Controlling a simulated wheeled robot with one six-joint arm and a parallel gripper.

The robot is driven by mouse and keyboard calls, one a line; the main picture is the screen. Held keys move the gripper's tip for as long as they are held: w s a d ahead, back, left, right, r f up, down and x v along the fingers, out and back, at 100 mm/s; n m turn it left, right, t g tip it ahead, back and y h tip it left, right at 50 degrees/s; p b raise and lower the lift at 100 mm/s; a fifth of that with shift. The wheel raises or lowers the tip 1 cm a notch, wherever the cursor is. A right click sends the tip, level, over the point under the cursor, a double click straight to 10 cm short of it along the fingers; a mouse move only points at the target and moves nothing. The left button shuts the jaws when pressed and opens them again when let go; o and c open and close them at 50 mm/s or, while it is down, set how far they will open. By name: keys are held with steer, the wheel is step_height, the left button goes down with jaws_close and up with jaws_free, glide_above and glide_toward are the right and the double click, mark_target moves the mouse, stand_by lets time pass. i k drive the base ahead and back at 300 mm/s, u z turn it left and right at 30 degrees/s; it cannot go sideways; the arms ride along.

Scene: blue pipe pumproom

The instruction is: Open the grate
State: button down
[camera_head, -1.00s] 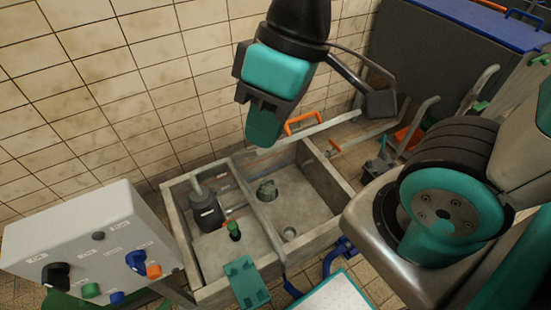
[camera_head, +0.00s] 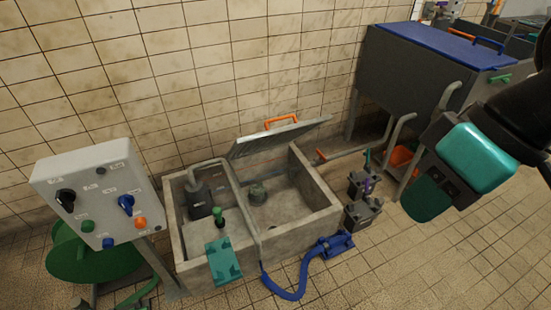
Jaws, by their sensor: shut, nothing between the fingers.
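The grate (camera_head: 278,139) is a grey panel with an orange handle (camera_head: 281,122) on its far edge. It stands raised and tilted back along the rear of a concrete basin (camera_head: 321,214), near the tiled wall. The right compartment of the basin is uncovered. My gripper (camera_head: 426,198) is at the right of the head view, teal-tipped, shut and empty. It is well apart from the grate and its handle.
A grey control box (camera_head: 95,190) with knobs stands left of the basin. A blue hose (camera_head: 290,292) lies on the floor in front. Dark valve-like parts (camera_head: 364,188) stand right of the basin. A blue-topped cabinet (camera_head: 420,70) is behind right. The front right floor is clear.

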mark_target(269, 136)
steer(key=u, duration=0.55)
steer(key=i, duration=0.85)
steer(key=u, duration=0.25)
